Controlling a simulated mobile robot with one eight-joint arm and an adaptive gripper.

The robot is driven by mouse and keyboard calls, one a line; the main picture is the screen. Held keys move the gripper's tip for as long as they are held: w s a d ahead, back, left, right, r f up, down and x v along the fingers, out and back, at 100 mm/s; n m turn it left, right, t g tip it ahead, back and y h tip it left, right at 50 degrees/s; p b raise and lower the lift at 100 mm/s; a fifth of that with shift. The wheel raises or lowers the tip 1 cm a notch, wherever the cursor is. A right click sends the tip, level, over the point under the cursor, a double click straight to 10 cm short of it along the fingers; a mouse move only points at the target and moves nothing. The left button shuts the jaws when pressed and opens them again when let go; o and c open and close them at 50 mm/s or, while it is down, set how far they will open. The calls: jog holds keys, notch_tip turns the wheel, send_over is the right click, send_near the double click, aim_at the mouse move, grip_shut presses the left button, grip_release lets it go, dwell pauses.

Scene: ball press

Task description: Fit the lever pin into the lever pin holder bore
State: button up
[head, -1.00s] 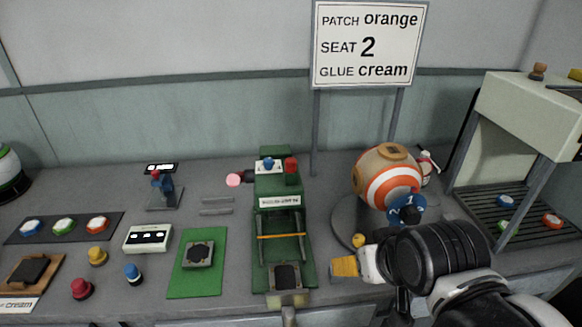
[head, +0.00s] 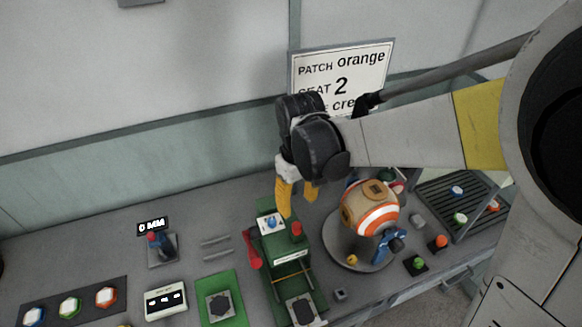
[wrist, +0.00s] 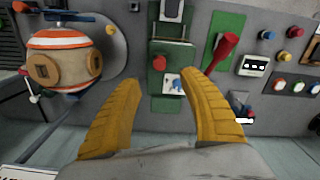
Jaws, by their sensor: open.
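I cannot make out the lever pin or the holder bore for certain. My gripper (head: 297,203) is open and empty, pointing down above the back of the press. In the wrist view my gripper (wrist: 160,83) has its yellow fingers spread on either side of the press top.
Two thin grey bars (head: 216,246) lie left of the press. A striped orange-white ball (head: 369,208) sits on a round stand to the right. A sign (head: 342,68) stands behind, partly covered by my arm. A blue lever stand (head: 161,246) stands further left.

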send_over(297, 225)
notch_tip(297, 225, down, 4)
jog(key=shift+s+f+b, duration=0.15)
jog(key=shift+f+b, duration=0.1)
jog(key=shift+b, duration=0.15)
notch_tip(297, 225, down, 6)
jog(key=shift+b, duration=0.35)
grip_shut()
